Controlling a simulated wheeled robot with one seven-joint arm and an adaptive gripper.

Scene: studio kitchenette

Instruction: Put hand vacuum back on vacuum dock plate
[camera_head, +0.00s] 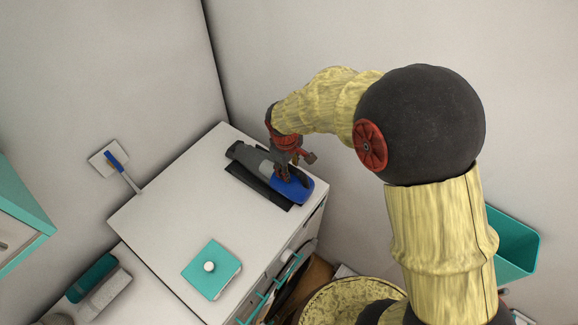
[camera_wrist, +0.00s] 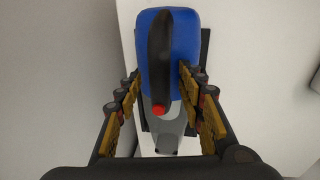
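The hand vacuum (camera_head: 298,188) has a blue body, a grey nose and a black handle. It lies lengthwise over the black dock plate (camera_head: 262,190) on the white counter; whether it rests flush or slightly above is unclear. In the wrist view the vacuum (camera_wrist: 186,32) is below me, with dark plate edges (camera_wrist: 205,48) showing beside it. My gripper (camera_head: 284,172) is directly above the vacuum. In the wrist view my gripper (camera_wrist: 160,78) has its fingers apart, one on each side of the black handle, with visible gaps to it. The fingers hide part of the vacuum.
A teal square lidded box (camera_head: 212,268) with a white knob stands on the white counter (camera_head: 170,210). A blue-handled brush (camera_head: 122,170) is near the wall at left. Walls rise close behind the counter. A teal bin (camera_head: 512,245) is at right, behind my arm.

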